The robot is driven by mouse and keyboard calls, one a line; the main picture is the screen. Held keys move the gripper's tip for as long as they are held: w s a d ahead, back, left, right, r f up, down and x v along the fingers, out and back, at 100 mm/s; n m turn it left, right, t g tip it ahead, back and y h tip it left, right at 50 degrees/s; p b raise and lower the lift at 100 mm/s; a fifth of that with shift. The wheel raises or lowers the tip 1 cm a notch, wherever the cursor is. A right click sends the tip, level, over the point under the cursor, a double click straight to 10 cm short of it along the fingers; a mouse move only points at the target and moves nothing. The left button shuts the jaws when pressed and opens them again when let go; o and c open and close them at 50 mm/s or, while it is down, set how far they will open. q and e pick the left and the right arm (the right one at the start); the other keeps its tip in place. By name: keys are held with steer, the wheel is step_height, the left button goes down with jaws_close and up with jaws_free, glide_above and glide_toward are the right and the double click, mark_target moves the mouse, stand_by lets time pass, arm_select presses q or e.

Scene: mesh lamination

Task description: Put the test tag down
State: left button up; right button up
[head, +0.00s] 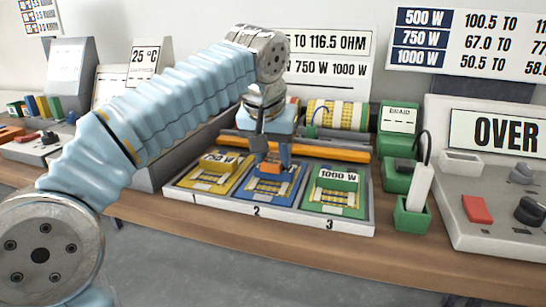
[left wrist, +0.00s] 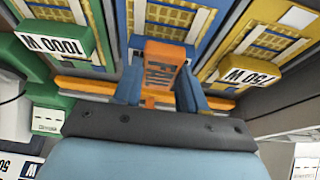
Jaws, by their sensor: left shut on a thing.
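The test tag is an orange block (left wrist: 163,68) with dark lettering that seems to read FAIL in the left wrist view. My left gripper (left wrist: 160,92) is shut on it, one blue finger on each side. I cannot tell whether the tag touches the blue panel beneath. The gripper and tag cover part of that bay. My right gripper is not in view.
The white tray (head: 270,216) also holds a yellow 750 W bay (head: 212,176) and a green 1000 W bay (head: 335,190). An orange bar (head: 330,152) lies behind it. To the right stand a green holder (head: 412,217) with a white tool and a tester reading OVER (head: 495,190).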

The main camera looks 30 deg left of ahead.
arm_select(q)
steer(key=o, duration=1)
steer(key=shift+f, duration=0.1)
steer(key=shift+o, duration=0.2)
steer(key=shift+r, duration=0.25)
steer(key=p+v, duration=0.3)
steer(key=v, duration=0.8)
steer(key=shift+s+r, duration=0.3)
